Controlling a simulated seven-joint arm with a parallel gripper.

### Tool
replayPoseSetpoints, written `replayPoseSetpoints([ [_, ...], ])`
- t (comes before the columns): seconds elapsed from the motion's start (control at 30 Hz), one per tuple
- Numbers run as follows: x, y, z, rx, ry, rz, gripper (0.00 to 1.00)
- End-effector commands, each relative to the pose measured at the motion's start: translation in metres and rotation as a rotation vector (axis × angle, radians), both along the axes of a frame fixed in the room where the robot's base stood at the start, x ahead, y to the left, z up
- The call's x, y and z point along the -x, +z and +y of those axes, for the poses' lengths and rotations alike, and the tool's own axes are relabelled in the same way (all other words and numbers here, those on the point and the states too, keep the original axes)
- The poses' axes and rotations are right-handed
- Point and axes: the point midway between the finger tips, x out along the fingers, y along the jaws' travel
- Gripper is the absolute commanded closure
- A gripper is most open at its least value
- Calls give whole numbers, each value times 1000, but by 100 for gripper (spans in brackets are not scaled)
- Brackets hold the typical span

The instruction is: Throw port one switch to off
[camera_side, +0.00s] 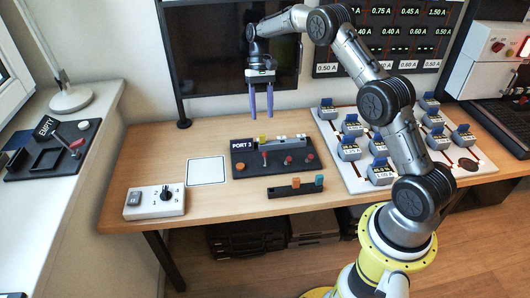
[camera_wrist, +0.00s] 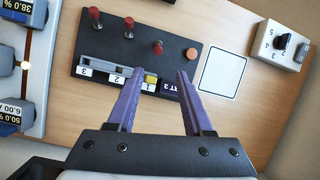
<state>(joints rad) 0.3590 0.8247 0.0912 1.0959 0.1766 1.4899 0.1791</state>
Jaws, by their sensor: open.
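The dark switch panel (camera_side: 245,172) lies on the wooden table; it also shows in the wrist view (camera_wrist: 210,50). It has three red-topped levers: one by number 1 (camera_wrist: 158,47), a middle one (camera_wrist: 128,27) and one at the far end (camera_wrist: 95,20). I cannot tell which way each lever is thrown. A grey rail (camera_wrist: 98,63) numbered 1 to 3 runs along it, with a yellow block (camera_wrist: 151,78) at number 1. A label (camera_side: 242,145) reads PORT 3. My gripper (camera_side: 261,116) points down above the panel, open and empty; its purple fingers (camera_wrist: 156,75) show in the wrist view.
An orange button (camera_wrist: 192,54) sits on the panel beside the levers. A white square (camera_side: 206,171) and a dial box (camera_side: 155,202) lie left. A dark rack with coloured blocks (camera_side: 295,189) lies in front. A white board with several grey modules (camera_side: 350,175) lies right.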

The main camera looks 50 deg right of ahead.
Motion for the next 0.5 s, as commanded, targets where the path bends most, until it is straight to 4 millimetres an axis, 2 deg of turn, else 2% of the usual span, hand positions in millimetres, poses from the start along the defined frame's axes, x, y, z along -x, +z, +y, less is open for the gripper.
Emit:
replayPoseSetpoints([
  [0.23, 8, -22, 2, -3, -8, 9, 49],
  [0.5, 22, -70, 17, -3, -7, 10, 49],
])
